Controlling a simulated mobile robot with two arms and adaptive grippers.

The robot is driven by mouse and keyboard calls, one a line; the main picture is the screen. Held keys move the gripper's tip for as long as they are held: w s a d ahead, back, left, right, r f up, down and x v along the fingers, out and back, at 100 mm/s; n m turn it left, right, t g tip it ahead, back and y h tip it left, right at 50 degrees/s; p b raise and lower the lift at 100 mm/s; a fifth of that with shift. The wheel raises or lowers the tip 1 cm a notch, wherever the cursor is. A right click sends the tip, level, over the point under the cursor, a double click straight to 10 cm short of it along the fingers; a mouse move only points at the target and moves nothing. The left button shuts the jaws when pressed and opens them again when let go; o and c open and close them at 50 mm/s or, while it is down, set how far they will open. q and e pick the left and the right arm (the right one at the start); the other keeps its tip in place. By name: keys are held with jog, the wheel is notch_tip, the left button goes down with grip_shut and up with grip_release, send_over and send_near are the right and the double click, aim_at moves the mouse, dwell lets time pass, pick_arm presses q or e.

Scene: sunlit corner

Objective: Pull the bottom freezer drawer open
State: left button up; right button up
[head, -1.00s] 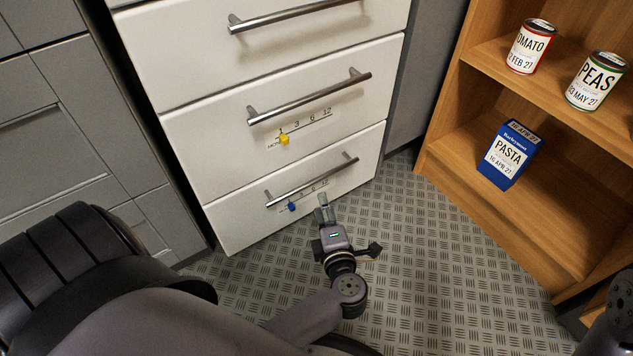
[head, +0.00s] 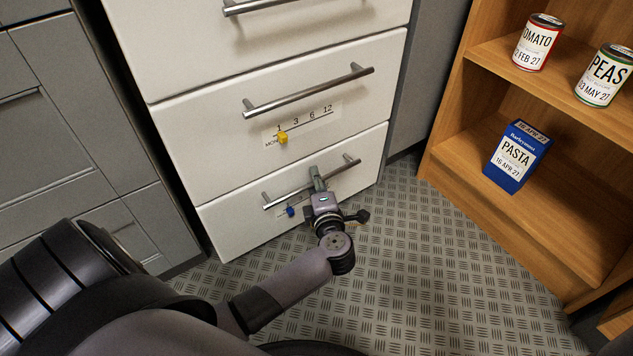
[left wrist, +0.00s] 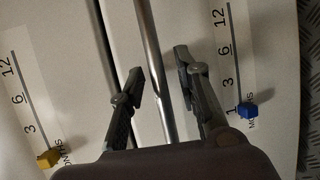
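The bottom freezer drawer (head: 230,233) is the lowest of the white drawers in the head view and looks shut. Its metal bar handle (head: 285,196) runs across its front, and a blue slider (head: 291,211) sits below the handle's left part. My left gripper (head: 317,178) is at the right half of this handle. In the left wrist view, the handle bar (left wrist: 150,50) passes between the two open fingers (left wrist: 158,70), with gaps showing beside the bar. The blue slider also shows there (left wrist: 248,110). My right gripper is not in view.
The middle drawer (head: 200,140) above has a similar handle and a yellow slider (head: 283,138). A wooden shelf (head: 470,180) at the right holds a tomato can (head: 538,42), a peas can (head: 604,75) and a blue pasta box (head: 517,157). The patterned metal floor (head: 430,270) before the drawer is clear.

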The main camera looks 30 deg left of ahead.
pick_arm(q)
grip_shut()
dwell(0.7)
